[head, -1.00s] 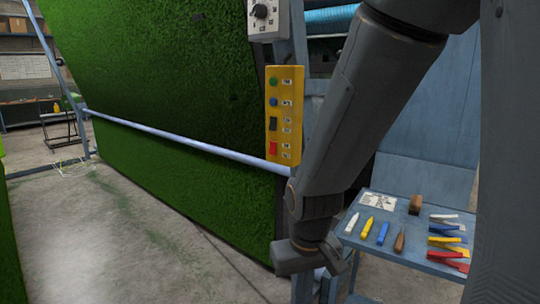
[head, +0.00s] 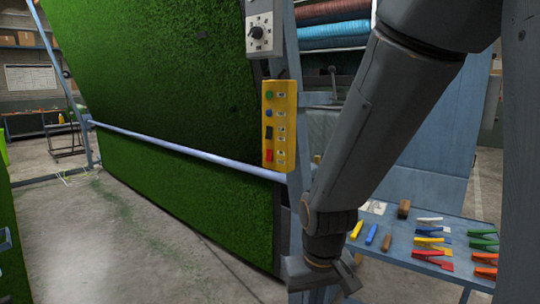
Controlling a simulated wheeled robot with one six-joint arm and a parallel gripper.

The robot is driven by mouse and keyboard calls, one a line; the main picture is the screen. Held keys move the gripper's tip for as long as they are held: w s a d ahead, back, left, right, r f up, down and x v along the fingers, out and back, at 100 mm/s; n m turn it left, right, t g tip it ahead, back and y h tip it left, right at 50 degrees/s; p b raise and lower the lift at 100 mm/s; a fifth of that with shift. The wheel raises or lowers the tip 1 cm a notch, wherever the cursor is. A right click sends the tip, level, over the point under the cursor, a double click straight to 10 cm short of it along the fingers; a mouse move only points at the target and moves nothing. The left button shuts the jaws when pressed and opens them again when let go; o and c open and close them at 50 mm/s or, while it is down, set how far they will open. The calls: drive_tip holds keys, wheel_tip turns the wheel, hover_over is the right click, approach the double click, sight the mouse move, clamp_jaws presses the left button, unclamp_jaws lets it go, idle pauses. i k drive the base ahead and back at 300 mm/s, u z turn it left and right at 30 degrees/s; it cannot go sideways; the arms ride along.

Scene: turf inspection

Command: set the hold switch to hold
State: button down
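A yellow control box (head: 288,127) hangs on the post at the right edge of the turf frame in the head view. It carries a green button (head: 269,95), a blue button (head: 269,114), a black switch (head: 269,133) and a red switch (head: 269,155), each beside a small label too small to read. I cannot tell from the labels which is the hold switch, or its position. My gripper (head: 322,276) is low in the picture, below and right of the box and apart from it. Its fingers are not clear enough to show whether they are open.
A grey box with a black dial (head: 257,32) sits above the yellow box. A pale rail (head: 180,144) crosses the green turf panel (head: 150,60). A blue bench (head: 395,243) at right holds coloured tools. Open concrete floor (head: 110,235) lies at left.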

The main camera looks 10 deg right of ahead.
sight(269, 152)
drive_tip(key=z, duration=0.15)
drive_tip(key=i, duration=1.05)
drive_tip(key=u, duration=0.2)
